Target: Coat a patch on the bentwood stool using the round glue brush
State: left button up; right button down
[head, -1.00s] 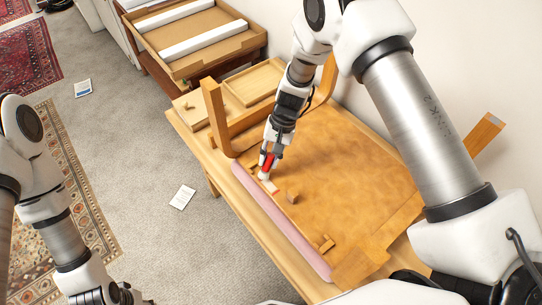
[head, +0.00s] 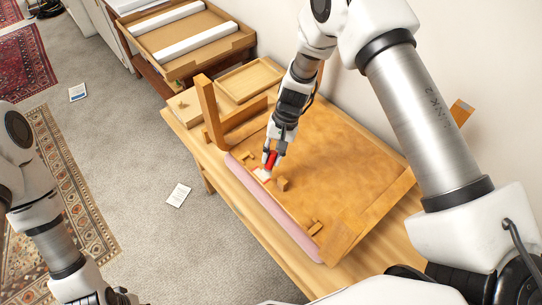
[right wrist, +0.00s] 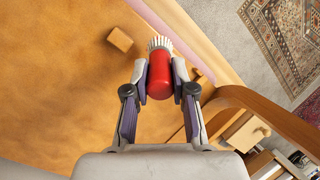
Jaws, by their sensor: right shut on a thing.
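The bentwood stool (head: 335,165) lies upside down on a wooden table, its broad tan underside up and a pink padded edge (head: 275,215) along the near left side. My right gripper (head: 272,153) is shut on the round glue brush (head: 271,160), which has a red handle and white bristles. In the right wrist view the brush (right wrist: 160,75) sits between the two fingers, bristles pointing away. The bristles are low over the stool's underside near the pink edge; I cannot tell whether they touch. A pale patch there is hard to separate from the bristles. My left gripper (head: 115,297) is partly cut off at bottom left.
A small wooden block (head: 282,184) stands on the underside close to the brush. A stool leg (head: 210,110) rises at the back left. A shallow wooden tray (head: 250,80) lies behind the stool. A white card (head: 178,195) lies on the carpet.

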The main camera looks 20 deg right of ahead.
jog(key=r+p, duration=0.1)
jog(key=r, duration=0.1)
jog(key=r+p, duration=0.1)
jog(key=shift+s+d+r, duration=0.1)
jog(key=shift+s+r, duration=0.1)
jog(key=shift+r, duration=0.3)
jog(key=shift+w, duration=0.1)
dwell(0.3)
